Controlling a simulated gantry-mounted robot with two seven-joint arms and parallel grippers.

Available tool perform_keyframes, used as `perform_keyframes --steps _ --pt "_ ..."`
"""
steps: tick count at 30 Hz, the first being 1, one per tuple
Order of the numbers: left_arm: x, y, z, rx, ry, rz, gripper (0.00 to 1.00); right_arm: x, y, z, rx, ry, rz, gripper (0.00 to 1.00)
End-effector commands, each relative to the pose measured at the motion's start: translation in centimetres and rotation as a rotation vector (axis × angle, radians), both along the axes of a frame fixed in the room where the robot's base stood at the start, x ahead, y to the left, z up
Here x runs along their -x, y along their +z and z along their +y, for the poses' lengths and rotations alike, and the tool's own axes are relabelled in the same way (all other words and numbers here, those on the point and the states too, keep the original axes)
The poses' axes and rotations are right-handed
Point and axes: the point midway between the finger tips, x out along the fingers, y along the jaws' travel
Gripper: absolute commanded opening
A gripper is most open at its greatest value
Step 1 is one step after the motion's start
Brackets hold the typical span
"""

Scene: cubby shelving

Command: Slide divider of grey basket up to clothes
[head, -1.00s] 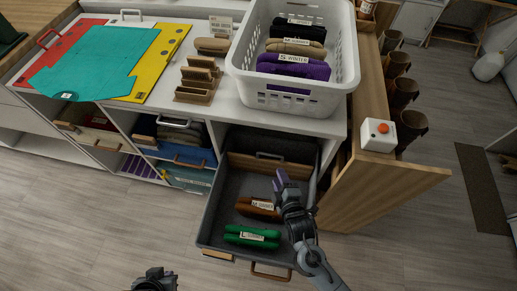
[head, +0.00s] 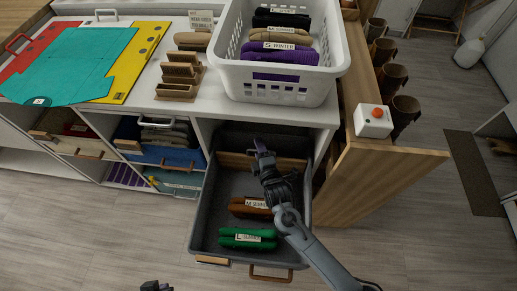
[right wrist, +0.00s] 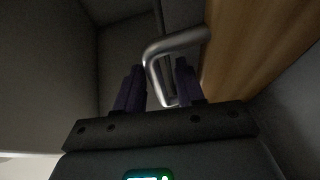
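The grey basket (head: 197,225) is pulled out below the counter. Its wooden divider (head: 235,160) stands across the back part. The clothes lie in front: a brown folded stack (head: 243,208) and a green folded stack (head: 240,242). My right gripper (head: 262,150) is at the divider, partly covering it. In the right wrist view the divider's wood (right wrist: 262,55) is at the upper right. Its metal handle (right wrist: 152,52) shows between my parted purple fingertips (right wrist: 158,85); I cannot tell whether they touch it. My left gripper (head: 155,286) barely shows at the bottom edge.
A white basket of folded clothes (head: 285,80) stands on the counter above. A wooden side panel (head: 375,180) with a red-button box (head: 373,120) rises right of the grey basket. Blue and other baskets fill cubbies to the left. The floor in front is clear.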

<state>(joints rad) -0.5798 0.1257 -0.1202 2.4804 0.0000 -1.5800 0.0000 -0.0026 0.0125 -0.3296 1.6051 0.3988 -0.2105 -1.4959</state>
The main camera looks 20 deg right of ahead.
Motion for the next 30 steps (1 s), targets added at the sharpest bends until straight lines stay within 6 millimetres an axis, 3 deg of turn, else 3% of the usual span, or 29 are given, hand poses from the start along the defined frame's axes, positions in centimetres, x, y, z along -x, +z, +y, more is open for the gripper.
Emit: perform_keyframes --steps 14,21,30 --pt "-0.01 -0.47 -0.26 0.011 0.008 0.001 0.0 -1.05 -0.15 -0.1 0.0 0.0 0.001 0.38" --pt "-0.01 -0.48 -0.23 0.009 0.006 0.0 0.0 -1.03 -0.15 -0.08 -0.001 0.0 0.001 0.01" --pt "0.01 -0.5 -0.01 0.001 0.001 0.001 0.0 -1.02 -0.15 -0.08 -0.001 0.0 0.001 0.0"
